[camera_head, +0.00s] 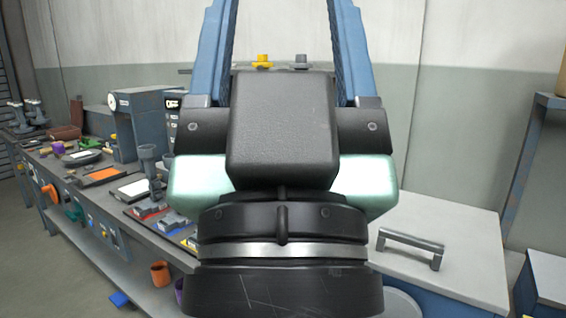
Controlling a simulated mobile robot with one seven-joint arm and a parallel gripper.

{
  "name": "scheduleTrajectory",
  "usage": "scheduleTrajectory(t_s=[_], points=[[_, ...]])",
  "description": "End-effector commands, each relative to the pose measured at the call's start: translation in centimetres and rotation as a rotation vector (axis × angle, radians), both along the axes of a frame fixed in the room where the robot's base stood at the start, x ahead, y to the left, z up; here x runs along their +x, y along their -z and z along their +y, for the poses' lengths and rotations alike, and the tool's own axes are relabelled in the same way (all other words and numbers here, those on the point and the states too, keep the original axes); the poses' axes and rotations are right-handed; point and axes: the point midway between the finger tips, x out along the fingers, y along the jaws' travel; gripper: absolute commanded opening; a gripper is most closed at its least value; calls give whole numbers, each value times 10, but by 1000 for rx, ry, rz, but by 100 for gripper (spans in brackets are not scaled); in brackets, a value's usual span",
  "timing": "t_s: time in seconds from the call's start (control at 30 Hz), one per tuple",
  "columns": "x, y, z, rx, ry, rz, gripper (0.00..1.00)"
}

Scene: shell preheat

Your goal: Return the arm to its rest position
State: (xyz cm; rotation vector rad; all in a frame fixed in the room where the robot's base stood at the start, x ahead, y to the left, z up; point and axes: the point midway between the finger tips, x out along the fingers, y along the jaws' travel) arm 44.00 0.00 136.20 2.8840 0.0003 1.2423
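My gripper (282,20) fills the middle of the head view, close to the camera. Its black body and wrist stand upright below, with pale green sides. Its two blue fingers point up at the left and right and are well apart. Bare wall shows between them, and I see nothing held there. The fingertips are cut off by the top edge of the picture. Most of my arm is out of view, so its overall pose cannot be told.
A long grey workbench (110,212) with tools, trays and bins runs along the left. A white-topped cabinet or lid with a grey handle (411,248) lies at the right. A blue-grey rack (522,170) stands at the far right. Orange cup (160,273) sits on the lower shelf.

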Motion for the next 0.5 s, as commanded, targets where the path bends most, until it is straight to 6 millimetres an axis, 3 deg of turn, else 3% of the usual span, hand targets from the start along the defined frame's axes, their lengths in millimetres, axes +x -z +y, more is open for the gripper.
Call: scheduleTrajectory(t_s=[0.03, 0.1, 0.3, 0.5], points=[[0, -34, 0, 0, 0, 0, 69], [0, -56, 0, 1, -1, 1, 69], [0, -117, 0, 0, -1, 1, 69], [0, -159, 0, 0, -1, 1, 69]])
